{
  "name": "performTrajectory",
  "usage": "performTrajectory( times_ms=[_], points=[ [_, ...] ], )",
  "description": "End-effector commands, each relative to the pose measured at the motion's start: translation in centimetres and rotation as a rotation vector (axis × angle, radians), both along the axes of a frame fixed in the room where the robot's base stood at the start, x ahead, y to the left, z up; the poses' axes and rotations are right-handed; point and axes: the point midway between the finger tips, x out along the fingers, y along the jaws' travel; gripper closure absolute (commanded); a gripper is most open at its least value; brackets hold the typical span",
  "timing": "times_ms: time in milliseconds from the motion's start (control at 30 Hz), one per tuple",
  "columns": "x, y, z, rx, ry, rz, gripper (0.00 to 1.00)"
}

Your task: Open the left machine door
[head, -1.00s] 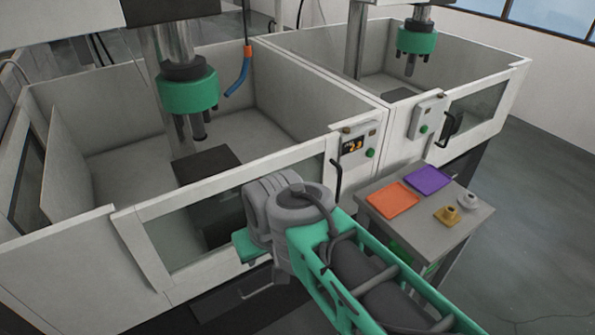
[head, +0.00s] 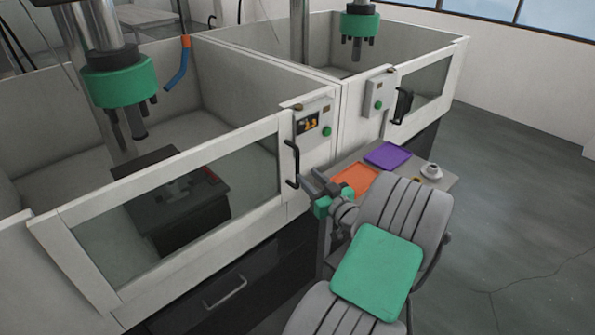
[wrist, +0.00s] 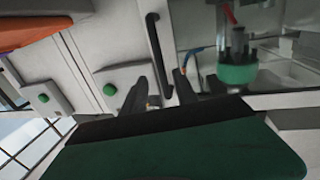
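The left machine door (head: 180,195) is a white frame with a large clear window. It looks closed against the control panel beside it. Its black vertical bar handle (head: 292,163) is on the door's right edge, and the handle also shows in the wrist view (wrist: 157,50). My gripper (head: 311,183) is just right of the handle's lower end in the head view. In the wrist view my gripper (wrist: 160,95) is open, with its two dark fingers apart and the handle's lower end appearing between them. I cannot tell whether either finger touches the handle.
A control panel (head: 314,125) with a green button is right of the handle. A small table (head: 437,180) with orange (head: 355,179) and purple (head: 387,155) trays stands beside my arm. The second machine (head: 420,90) is behind. Open floor (head: 520,200) lies right.

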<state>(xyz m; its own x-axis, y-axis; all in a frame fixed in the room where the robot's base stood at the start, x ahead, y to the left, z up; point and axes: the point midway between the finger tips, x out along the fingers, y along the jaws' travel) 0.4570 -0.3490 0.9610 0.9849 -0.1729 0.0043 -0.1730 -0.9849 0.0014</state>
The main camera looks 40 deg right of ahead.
Motion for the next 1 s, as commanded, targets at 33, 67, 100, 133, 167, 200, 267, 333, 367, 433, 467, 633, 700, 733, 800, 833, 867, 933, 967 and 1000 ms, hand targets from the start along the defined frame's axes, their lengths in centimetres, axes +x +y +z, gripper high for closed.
performTrajectory(
  times_ms=[33,67,100,133,167,200,267,333,367,433,467,633,700,733,800,833,867,933,967,1000],
  points=[
    [1.0,0.1,0.3,0.000,0.002,0.007,0.65],
    [1.7,0.1,0.3,0.000,0.001,0.008,0.65],
    [2.5,-0.1,0.3,-0.001,0.002,0.008,0.65],
    [3.1,-0.2,0.3,0.000,0.002,0.009,0.65],
    [3.7,-0.3,0.4,0.000,0.002,0.008,0.65],
    [4.4,-0.4,0.3,0.000,0.003,0.009,0.65],
    [5.3,-0.6,0.3,0.001,0.003,0.007,0.65],
    [6.0,-0.8,0.2,0.000,0.003,0.006,0.65],
    [6.2,-0.8,0.2,0.000,0.003,0.006,0.65],
    [6.5,-0.8,0.1,0.001,0.003,0.005,0.65],
    [6.5,-0.8,0.1,0.001,0.003,0.005,0.65],
    [6.5,-0.9,0.1,0.001,0.003,0.004,0.65],
    [6.5,-0.9,0.1,0.001,0.003,0.005,0.71],
    [6.5,-0.9,0.1,0.001,0.003,0.005,0.73],
    [6.4,-0.9,0.1,0.001,0.004,0.005,0.79],
    [6.4,-0.9,0.1,0.001,0.004,0.005,0.81],
    [6.4,-0.9,0.1,0.001,0.004,0.005,0.84],
    [6.4,-0.9,0.1,0.001,0.004,0.005,0.89],
    [6.4,-0.9,0.1,0.001,0.004,0.005,0.92],
    [6.5,-0.8,0.1,0.001,0.004,0.005,0.95]
  ],
)
